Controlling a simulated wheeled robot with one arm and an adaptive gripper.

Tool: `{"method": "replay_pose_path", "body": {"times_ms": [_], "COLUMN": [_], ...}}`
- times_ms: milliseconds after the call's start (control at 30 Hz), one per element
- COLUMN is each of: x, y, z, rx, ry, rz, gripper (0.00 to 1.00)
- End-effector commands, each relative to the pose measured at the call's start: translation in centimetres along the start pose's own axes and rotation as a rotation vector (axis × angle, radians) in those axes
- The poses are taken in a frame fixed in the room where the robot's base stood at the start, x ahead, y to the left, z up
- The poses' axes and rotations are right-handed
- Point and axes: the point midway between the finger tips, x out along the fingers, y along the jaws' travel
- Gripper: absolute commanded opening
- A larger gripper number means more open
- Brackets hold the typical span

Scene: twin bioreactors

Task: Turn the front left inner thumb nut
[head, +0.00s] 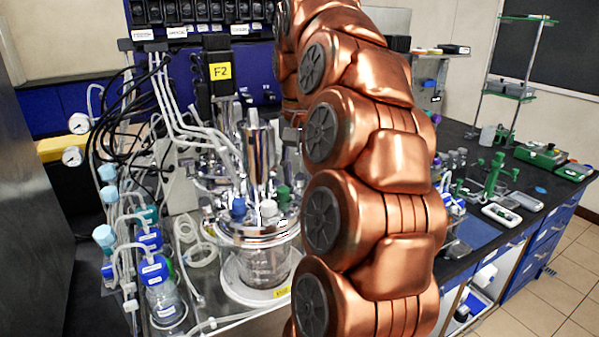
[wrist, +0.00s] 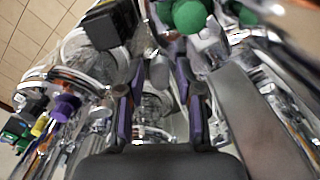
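The glass bioreactor vessel (head: 262,268) with its shiny metal head plate (head: 232,236) stands left of my arm in the head view. Blue (head: 238,208) and green (head: 283,193) caps sit on the plate. I cannot single out the front left inner thumb nut in either view. My gripper (wrist: 160,85) shows in the wrist view with two purple-sided fingers apart. A small grey metal piece (wrist: 159,70) shows in the gap near the fingertips; whether a finger touches it I cannot tell. My gripper does not show in the head view, where my copper arm covers the middle.
Green round knobs (wrist: 188,15) and a black block (wrist: 109,23) lie close around the fingers in the wrist view. A slanted metal bar (wrist: 255,115) is at the right. Tubing and blue-capped bottles (head: 154,270) crowd the left of the head view.

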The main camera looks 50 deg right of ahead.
Motion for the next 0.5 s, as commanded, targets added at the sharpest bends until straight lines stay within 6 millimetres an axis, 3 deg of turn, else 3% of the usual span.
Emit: {"method": "replay_pose_path", "body": {"times_ms": [33,300,500], "x": [0.00,0.00,0.00], "y": [0.00,0.00,-0.01], "z": [0.00,0.00,0.00], "rx": [0.000,0.000,-0.001], "ry": [0.000,0.000,0.000], "rz": [0.000,0.000,0.000], "gripper": [0.27,0.00,0.00]}}
